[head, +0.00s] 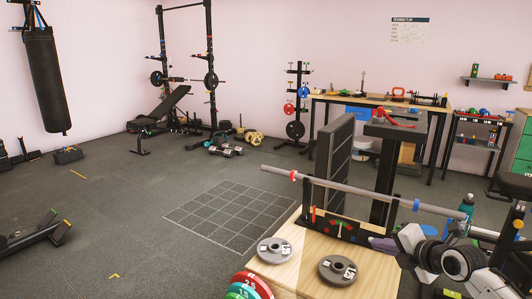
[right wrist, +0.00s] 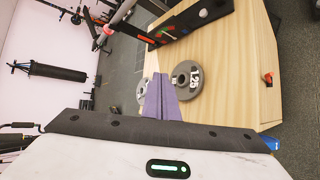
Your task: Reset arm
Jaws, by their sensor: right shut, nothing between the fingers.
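My right gripper (head: 383,244) reaches in from the right in the head view, its purple fingers beside the wooden table top (head: 375,268). In the right wrist view, its fingers (right wrist: 161,98) are pressed together and empty. They appear in front of a grey weight plate (right wrist: 187,80) marked 1.25. In the head view, two grey plates lie flat on the table: a left one (head: 274,250) and a right one (head: 338,270). The gripper is apart from both. My left gripper is not in view.
A barbell (head: 345,188) rests across a black stand (head: 340,225) at the table's back. Coloured plates (head: 250,288) sit at the table's lower left corner. The gridded floor (head: 228,215) at left is clear.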

